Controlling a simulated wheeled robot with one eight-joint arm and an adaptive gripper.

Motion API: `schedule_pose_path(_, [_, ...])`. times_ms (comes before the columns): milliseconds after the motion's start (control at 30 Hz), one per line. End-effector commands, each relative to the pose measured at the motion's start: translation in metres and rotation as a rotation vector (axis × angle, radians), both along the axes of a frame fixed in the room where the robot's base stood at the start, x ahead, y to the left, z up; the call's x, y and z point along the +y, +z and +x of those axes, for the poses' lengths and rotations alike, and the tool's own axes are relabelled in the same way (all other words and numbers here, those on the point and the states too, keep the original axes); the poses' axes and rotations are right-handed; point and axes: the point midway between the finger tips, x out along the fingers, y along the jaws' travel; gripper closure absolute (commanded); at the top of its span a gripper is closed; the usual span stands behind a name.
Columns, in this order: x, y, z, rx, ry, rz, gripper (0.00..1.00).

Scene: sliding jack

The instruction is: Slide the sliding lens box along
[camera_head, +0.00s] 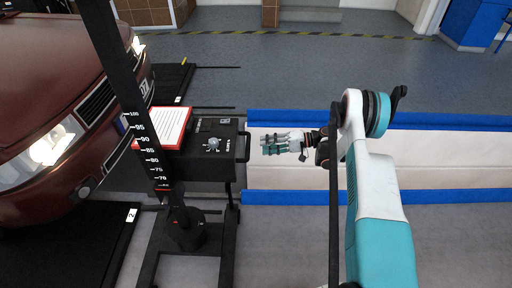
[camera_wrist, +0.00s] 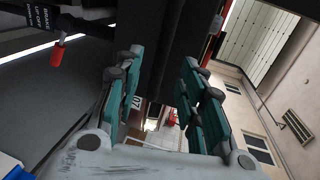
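The lens box (camera_head: 205,163) is a black box on a dark wheeled stand, with a round dial on top and a black handle (camera_head: 246,147) on its right side. My gripper (camera_head: 265,144) comes from the right at about the handle's height, its teal fingers pointing left. The fingertips appear a short way right of the handle, with no clear contact. In the wrist view my gripper (camera_wrist: 157,62) has its fingers spread apart. A dark surface, seemingly the box (camera_wrist: 170,35), lies ahead between them. Nothing is held.
A black upright column (camera_head: 130,90) with a number scale rises left of the box. A red-framed white panel (camera_head: 162,126) lies beside it. A dark red car (camera_head: 55,100) stands at the left. A blue-edged pale floor strip (camera_head: 290,176) lies below my arm. Floor at the back is open.

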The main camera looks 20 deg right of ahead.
Motion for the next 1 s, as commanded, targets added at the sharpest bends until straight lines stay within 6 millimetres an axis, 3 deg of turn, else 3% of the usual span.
schedule_pose_path(100, [-0.018, 0.004, -0.005, 0.000, -0.002, 0.000, 0.64])
schedule_pose_path(300, [-0.031, 0.006, -0.010, -0.001, -0.002, -0.001, 0.64])
schedule_pose_path(833, [-0.031, 0.008, -0.010, 0.000, -0.001, -0.002, 0.64])
schedule_pose_path(1000, [-0.025, 0.030, -0.002, 0.020, -0.007, -0.034, 0.64])
